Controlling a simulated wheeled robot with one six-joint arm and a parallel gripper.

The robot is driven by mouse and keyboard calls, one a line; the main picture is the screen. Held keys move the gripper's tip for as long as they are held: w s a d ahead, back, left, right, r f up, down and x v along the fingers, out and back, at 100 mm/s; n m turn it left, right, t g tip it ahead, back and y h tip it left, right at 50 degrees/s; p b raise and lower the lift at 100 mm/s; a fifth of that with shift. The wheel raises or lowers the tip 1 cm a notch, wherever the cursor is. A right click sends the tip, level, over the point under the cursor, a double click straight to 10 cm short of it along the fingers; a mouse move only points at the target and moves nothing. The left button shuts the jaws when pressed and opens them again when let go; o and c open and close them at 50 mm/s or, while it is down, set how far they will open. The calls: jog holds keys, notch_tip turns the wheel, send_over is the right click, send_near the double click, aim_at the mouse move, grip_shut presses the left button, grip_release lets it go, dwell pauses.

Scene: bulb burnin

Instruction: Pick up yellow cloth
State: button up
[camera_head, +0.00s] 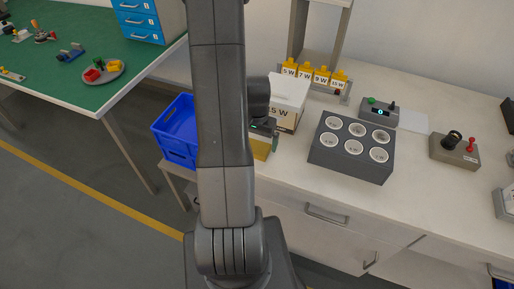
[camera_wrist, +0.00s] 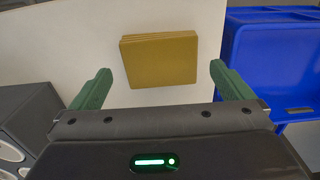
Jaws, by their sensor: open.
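The yellow cloth (camera_wrist: 160,62) is a folded, mustard-coloured square stack lying on the white worktop. In the wrist view it is ahead of my gripper (camera_wrist: 158,88), roughly centred between the two green fingers. The fingers are spread wide and nothing is between their tips that I can see as held. In the head view the cloth (camera_head: 261,148) shows only in part, near the worktop's front left edge. My gripper (camera_head: 268,133) is just above or beside it there, and my arm hides much of this area.
A blue bin (camera_head: 176,130) stands left of the worktop, close to the cloth. A white box (camera_head: 287,100) is behind the cloth. A grey block with several round sockets (camera_head: 352,148) is to the right. Bare worktop (camera_head: 225,150) is hardly visible near my arm.

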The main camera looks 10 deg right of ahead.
aim_at(257, 147)
jog(key=shift+f, duration=1.15)
jog(key=c, duration=1)
jog(key=shift+r, duration=0.15)
jog(key=shift+r+b, duration=0.35)
jog(key=shift+r, duration=4.55)
